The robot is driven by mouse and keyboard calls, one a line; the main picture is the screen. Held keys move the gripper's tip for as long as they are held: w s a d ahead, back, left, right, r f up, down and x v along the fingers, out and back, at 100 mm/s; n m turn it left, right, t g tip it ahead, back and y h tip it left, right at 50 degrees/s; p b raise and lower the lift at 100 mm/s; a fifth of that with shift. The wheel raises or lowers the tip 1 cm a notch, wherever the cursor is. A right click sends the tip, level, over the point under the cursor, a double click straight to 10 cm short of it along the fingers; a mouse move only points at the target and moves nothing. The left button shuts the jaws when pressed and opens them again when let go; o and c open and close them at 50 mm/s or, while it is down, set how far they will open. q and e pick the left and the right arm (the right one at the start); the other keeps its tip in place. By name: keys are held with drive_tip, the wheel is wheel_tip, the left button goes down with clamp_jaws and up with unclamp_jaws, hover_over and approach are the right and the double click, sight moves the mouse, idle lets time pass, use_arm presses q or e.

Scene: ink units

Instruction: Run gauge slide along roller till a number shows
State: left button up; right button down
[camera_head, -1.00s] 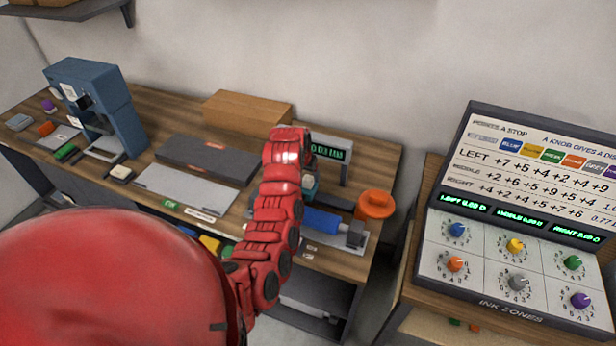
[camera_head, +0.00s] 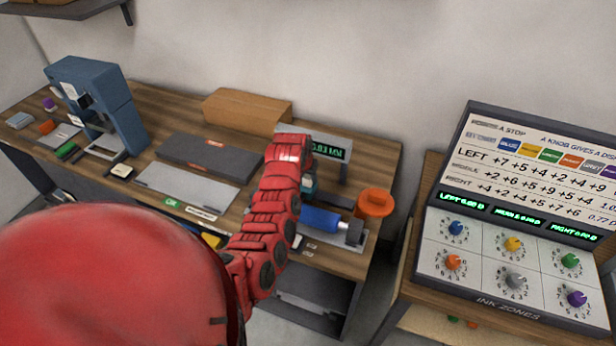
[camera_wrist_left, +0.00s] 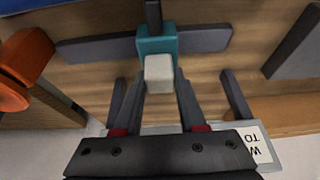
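The gauge slide is a teal block (camera_wrist_left: 157,43) with a pale grey knob (camera_wrist_left: 158,72), sitting on a dark rail (camera_wrist_left: 95,48) in the left wrist view. My left gripper (camera_wrist_left: 161,85) has its two dark fingers close on either side of the knob, shut on it. In the head view a bit of the teal slide (camera_head: 308,184) shows beside my red left arm, which hides the gripper. The blue roller (camera_head: 321,219) lies just in front, its left end hidden. Behind it a display (camera_head: 328,150) shows green digits, blurred but like 0.83. My right gripper is out of view.
An orange round knob (camera_head: 374,203) stands right of the roller. A cardboard box (camera_head: 247,108), a dark grey block (camera_head: 209,157) and a blue press (camera_head: 100,100) are to the left. A console with coloured knobs (camera_head: 515,282) stands on a separate table at right.

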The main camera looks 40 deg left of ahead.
use_arm(q)
clamp_jaws()
idle(0.9)
